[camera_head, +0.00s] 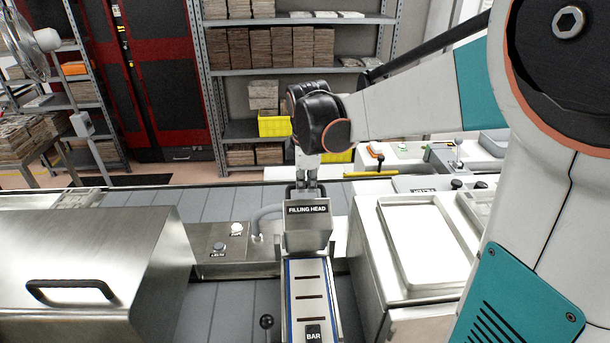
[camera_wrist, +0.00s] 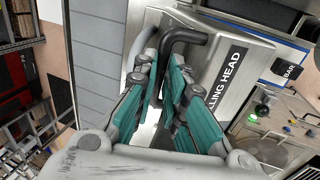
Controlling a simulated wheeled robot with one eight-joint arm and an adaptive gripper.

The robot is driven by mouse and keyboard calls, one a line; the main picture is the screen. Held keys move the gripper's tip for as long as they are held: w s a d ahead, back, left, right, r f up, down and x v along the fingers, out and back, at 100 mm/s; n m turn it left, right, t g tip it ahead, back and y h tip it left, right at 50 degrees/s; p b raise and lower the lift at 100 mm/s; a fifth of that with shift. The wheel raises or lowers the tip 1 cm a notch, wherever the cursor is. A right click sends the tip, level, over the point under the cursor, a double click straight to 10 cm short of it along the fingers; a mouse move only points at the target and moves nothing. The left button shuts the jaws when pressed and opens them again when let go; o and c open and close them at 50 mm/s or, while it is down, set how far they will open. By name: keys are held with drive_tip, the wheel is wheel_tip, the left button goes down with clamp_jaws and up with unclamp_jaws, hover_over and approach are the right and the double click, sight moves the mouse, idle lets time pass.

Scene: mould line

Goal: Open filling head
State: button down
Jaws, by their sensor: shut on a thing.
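The filling head (camera_head: 307,232) is a metal box with a black "FILLING HEAD" label, at the centre of the head view. It also shows in the wrist view (camera_wrist: 205,65), on the right. Its dark bent handle (camera_wrist: 187,36) lies at the teal finger pads. My gripper (camera_head: 307,186) reaches down from above at the back top edge of the head. In the wrist view my gripper (camera_wrist: 164,62) has its two fingers shut on the handle, which they partly hide. The head's lid looks closed, though its back side is hidden.
A blue-edged channel with a BAR label (camera_head: 313,334) runs forward from the head. A steel hood with a black handle (camera_head: 70,288) stands left. A white-topped machine (camera_head: 425,242) stands close on the right. A black-knobbed lever (camera_head: 267,322) is in front.

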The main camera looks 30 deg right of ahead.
drive_tip(key=shift+s+a+f+t+h, duration=0.15)
drive_tip(key=shift+s+a+t, duration=0.1)
drive_tip(key=shift+s, duration=0.4)
drive_tip(key=shift+s+a+f+t+h, duration=0.15)
drive_tip(key=shift+s+a+t, duration=0.1)
drive_tip(key=shift+s, duration=0.35)
drive_tip(key=shift+r, duration=0.1)
drive_tip(key=c, duration=1.7)
unclamp_jaws()
drive_tip(key=shift+o, duration=0.2)
drive_tip(key=v, duration=1.2)
